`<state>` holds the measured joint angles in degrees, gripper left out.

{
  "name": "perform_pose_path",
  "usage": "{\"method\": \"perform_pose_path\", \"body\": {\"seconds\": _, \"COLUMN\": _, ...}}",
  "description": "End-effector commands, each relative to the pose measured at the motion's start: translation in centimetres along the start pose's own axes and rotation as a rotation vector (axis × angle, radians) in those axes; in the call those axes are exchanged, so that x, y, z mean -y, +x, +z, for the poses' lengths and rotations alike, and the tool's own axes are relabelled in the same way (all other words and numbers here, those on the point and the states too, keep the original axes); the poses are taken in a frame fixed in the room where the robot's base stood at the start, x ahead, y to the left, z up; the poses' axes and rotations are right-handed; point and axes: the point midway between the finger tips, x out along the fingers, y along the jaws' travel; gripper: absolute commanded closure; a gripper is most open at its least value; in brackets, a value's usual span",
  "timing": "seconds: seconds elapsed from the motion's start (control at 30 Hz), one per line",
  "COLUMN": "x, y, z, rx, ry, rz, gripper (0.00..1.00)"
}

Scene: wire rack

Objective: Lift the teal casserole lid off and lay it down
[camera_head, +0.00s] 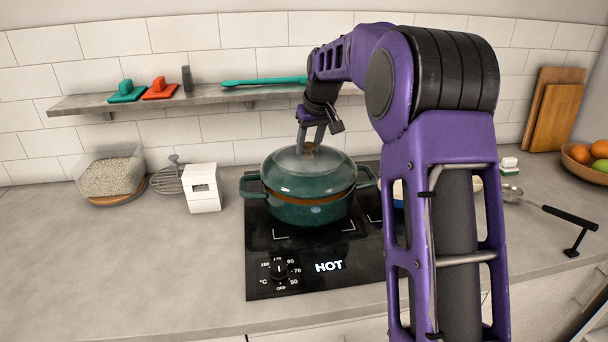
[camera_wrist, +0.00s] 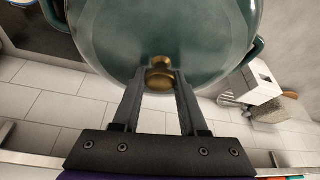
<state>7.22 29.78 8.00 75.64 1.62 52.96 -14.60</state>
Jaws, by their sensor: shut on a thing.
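The teal casserole (camera_head: 304,207) stands on the black cooktop. Its lid (camera_head: 285,177), glassy with a teal tint, lies over the pot's top; an orange-brown band shows just below the lid's front edge. I cannot tell whether the lid is fully seated. My gripper (camera_head: 309,149) comes down from above, shut on the lid's brass knob. The wrist view shows the knob (camera_wrist: 160,77) between my two fingers (camera_wrist: 160,90), with the lid (camera_wrist: 190,35) beyond it. The back of the pot is hidden by the lid and my arm.
The cooktop (camera_head: 268,292) reads HOT. Bare counter (camera_head: 150,260) lies to the left. A white box (camera_head: 202,188) and a clear container of grains (camera_head: 112,174) stand at the back left. A wall shelf (camera_head: 215,95) hangs behind. A ladle (camera_head: 545,209) and fruit bowl (camera_head: 582,171) are at right.

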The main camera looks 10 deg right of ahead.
Motion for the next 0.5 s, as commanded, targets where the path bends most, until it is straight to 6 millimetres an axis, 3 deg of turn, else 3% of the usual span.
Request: {"method": "perform_pose_path", "body": {"seconds": 0.5, "x": 0.0, "y": -3.0, "z": -1.4, "rx": -0.008, "ry": 0.000, "rz": 0.002, "gripper": 1.00}}
